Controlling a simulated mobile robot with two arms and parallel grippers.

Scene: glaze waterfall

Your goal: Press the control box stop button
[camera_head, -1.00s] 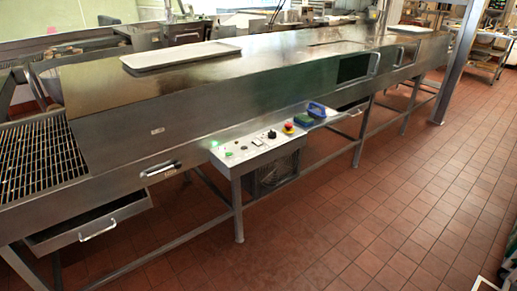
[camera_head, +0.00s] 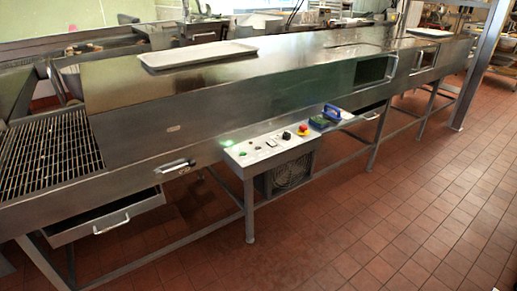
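The control box (camera_head: 262,150) is a pale sloped panel on the front of the long steel machine, near the middle of the view. On its right part is a red button on a yellow base (camera_head: 303,130), which looks like the stop button. To its left are a black knob (camera_head: 286,136), small switches and a green button (camera_head: 228,143). Neither of my grippers is in view, and nothing covers the panel.
A blue-handled object (camera_head: 331,113) sits on a green item (camera_head: 319,122) at the panel's right. An open drawer (camera_head: 105,217) juts out at the lower left. A metal post (camera_head: 482,70) stands at the right. The tiled floor (camera_head: 370,220) in front is clear.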

